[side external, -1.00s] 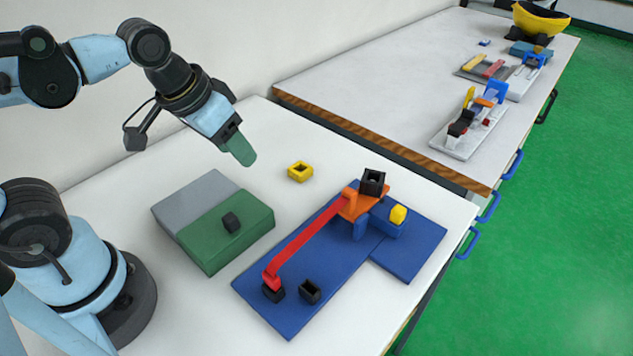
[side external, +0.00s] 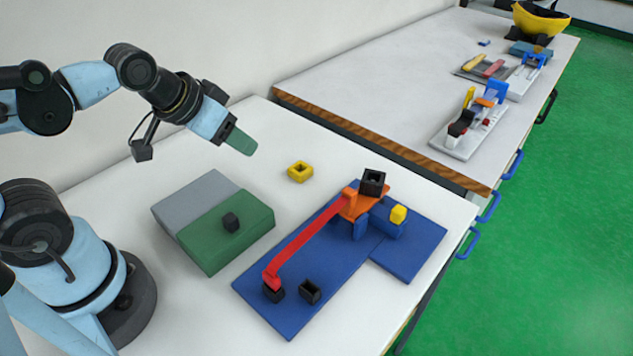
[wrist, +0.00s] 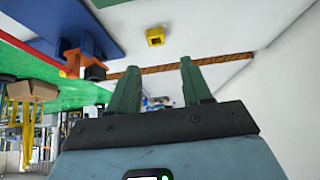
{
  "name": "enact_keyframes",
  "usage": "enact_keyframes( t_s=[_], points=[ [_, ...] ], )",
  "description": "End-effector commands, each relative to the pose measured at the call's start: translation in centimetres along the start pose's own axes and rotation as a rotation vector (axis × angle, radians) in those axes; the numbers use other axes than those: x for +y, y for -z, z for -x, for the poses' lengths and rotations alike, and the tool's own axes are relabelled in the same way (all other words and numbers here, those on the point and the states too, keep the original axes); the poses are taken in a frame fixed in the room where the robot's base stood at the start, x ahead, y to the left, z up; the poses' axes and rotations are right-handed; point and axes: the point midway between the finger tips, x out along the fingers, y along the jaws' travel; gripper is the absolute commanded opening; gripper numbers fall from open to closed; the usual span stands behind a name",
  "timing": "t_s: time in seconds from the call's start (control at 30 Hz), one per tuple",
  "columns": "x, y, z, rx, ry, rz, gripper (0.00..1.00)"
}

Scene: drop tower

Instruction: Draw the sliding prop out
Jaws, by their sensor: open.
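The drop tower stands on a blue base board (side external: 300,265). An orange block (side external: 355,205) carries a black open-topped cup (side external: 373,181), and a red sloping chute (side external: 305,240) runs from it down to the front left. A blue block (side external: 383,222) with a yellow knob (side external: 398,214) sits beside the orange block; it looks like the sliding prop. My gripper (side external: 243,144) is in the air, up and left of the tower, touching nothing. In the wrist view its two green fingers (wrist: 158,85) are apart and empty. The orange block (wrist: 82,52) shows there at upper left.
A yellow square ring (side external: 300,171) lies on the white table. Two small black cups (side external: 309,291) stand at the chute's low end. A second bench holds other assemblies.

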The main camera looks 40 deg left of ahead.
Motion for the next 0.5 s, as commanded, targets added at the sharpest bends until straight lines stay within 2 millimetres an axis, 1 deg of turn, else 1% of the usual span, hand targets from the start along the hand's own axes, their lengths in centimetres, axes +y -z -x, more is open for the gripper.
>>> enact_keyframes(
  t_s=[0.23, 0.3, 0.37, 0.47, 0.5],
  points=[
    [0.0, 0.1, 0.0, -0.001, -0.001, 0.000, 0.49],
    [0.3, 0.4, 0.1, -0.009, -0.005, 0.001, 0.49],
    [0.6, 1.1, 0.2, -0.022, -0.012, 0.002, 0.49],
    [1.8, 2.8, 0.5, -0.064, -0.031, 0.005, 0.49],
    [2.5, 3.7, 0.6, -0.087, -0.040, 0.007, 0.49]
  ],
)
